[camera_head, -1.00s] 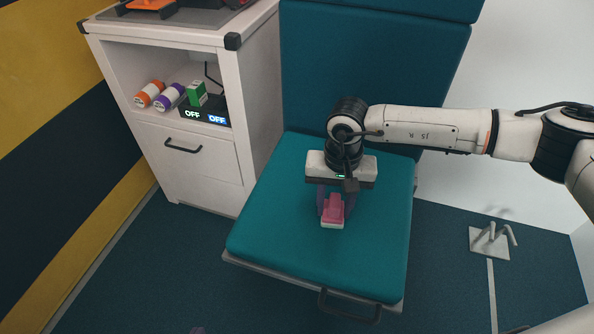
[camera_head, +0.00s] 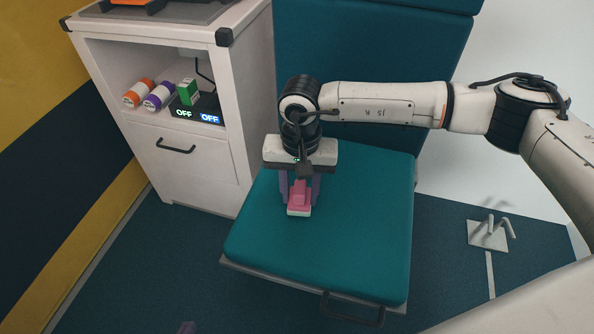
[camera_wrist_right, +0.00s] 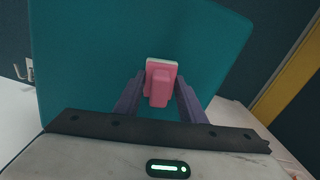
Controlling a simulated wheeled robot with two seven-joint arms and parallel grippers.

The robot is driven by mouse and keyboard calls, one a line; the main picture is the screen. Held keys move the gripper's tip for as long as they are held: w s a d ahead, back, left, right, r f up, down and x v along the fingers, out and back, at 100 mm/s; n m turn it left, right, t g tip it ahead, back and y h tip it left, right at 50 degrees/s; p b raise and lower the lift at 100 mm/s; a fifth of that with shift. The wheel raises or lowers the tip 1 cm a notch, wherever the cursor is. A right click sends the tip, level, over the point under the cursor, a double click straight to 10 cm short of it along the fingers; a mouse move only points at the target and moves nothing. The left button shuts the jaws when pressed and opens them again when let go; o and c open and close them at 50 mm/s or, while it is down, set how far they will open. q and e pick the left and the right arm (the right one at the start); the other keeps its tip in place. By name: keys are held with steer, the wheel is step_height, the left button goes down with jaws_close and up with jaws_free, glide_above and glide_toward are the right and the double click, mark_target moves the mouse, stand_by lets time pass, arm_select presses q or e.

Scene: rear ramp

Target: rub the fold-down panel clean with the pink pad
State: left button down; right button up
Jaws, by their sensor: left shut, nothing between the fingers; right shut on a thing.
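The fold-down panel (camera_head: 330,250) is the teal padded seat that lies flat in front of a teal upright back. My right gripper (camera_head: 299,198) is shut on the pink pad (camera_head: 299,194), over the left half of the panel. The pad has a pink grip and a pale underside. The right wrist view shows the pad (camera_wrist_right: 160,84) between the purple fingers, with the panel (camera_wrist_right: 85,60) behind it. The pad is at or very near the panel's surface; its contact edge is hidden.
A white cabinet (camera_head: 190,165) stands close to the panel's left, with orange and purple rolls, a green box and a dark unit reading OFF on its shelf. A dark handle (camera_head: 352,310) is on the panel's front edge. A grey hook bracket (camera_head: 488,236) is at right.

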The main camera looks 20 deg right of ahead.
steer(key=shift+s+r+p, duration=0.1)
steer(key=shift+r+p, duration=1.35)
steer(key=shift+r, duration=1.5)
steer(key=shift+d+r, duration=0.1)
